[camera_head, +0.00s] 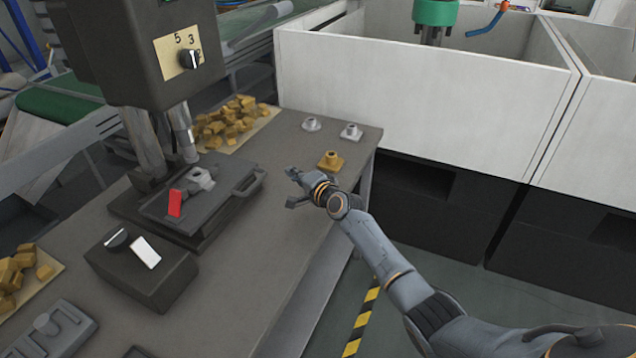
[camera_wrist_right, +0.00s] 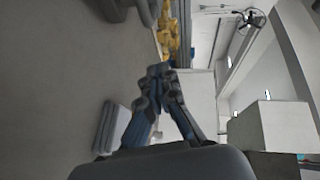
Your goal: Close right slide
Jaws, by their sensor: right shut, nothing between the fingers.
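The grey slide (camera_head: 160,207) lies under the press head on the bench, with a dark handle (camera_head: 250,183) sticking out at its right end. A red tab (camera_head: 175,203) and a light metal part (camera_head: 201,180) sit on it. It extends out from beneath the press. My right gripper (camera_head: 291,187) hovers over the bench to the right of the handle, apart from it. In the right wrist view its fingers (camera_wrist_right: 163,74) come together at the tips with nothing between them. My left gripper is not in view.
The press (camera_head: 130,50) stands over the slide. A control box (camera_head: 140,270) sits in front. A brass part (camera_head: 330,161) and two grey parts (camera_head: 351,132) stand at the back right, near yellow blocks (camera_head: 225,122). White tank walls (camera_head: 420,95) rise behind. The bench's front middle is clear.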

